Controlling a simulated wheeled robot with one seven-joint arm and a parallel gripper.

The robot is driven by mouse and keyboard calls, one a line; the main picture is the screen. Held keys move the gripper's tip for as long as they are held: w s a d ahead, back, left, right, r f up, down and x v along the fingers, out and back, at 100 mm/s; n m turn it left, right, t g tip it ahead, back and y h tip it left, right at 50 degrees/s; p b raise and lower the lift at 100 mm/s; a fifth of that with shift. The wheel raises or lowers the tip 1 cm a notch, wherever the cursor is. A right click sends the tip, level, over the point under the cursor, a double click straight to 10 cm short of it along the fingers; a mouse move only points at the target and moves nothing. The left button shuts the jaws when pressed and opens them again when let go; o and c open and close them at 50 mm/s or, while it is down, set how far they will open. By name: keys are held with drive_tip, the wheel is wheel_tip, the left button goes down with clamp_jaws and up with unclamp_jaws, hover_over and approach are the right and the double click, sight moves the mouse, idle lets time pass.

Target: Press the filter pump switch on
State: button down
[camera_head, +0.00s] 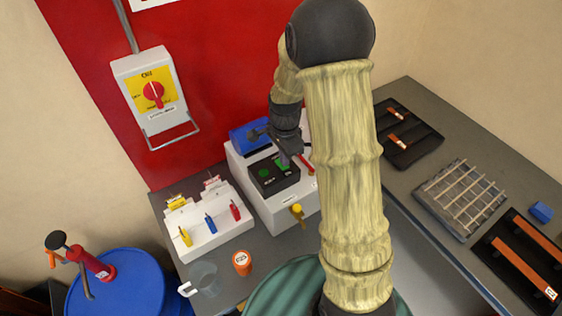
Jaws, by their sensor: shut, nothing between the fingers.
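The filter pump unit (257,208) is a white box on the bench against the red wall panel, with a blue cylinder (248,135) behind its top. A black switch panel (263,187) on top carries a green part and small markings. My gripper (284,163) is shut and empty, pointing down at the right side of this panel. The fingertips are at or just above a green switch (283,165), partly hidden by the fingers. I cannot tell whether they touch it or which way the switch is set.
Left of the unit stands a white rack (215,228) with coloured handles. In front are an orange-capped jar (242,263) and a clear jug (203,279). A yellow-red rotary isolator (146,91) hangs on the wall. A wire-grid tray (460,199) and black trays lie right.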

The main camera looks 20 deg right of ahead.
drive_tip(key=shift+f+b, duration=0.4)
drive_tip(key=shift+f, duration=0.2)
idle(0.4)
drive_tip(key=shift+r+p, duration=2.95)
drive_tip(key=shift+r, duration=0.65)
drive_tip(key=shift+s, duration=0.1)
drive_tip(key=s+r+n+t+b, duration=0.2)
drive_tip(key=s+r+n+b, duration=0.1)
drive_tip(key=s+n, duration=1.1)
drive_tip(key=shift+r+t+b, duration=0.3)
drive_tip(key=shift+r+b, duration=0.05)
drive_tip(key=shift+b, duration=0.15)
drive_tip(key=shift+s, duration=0.1)
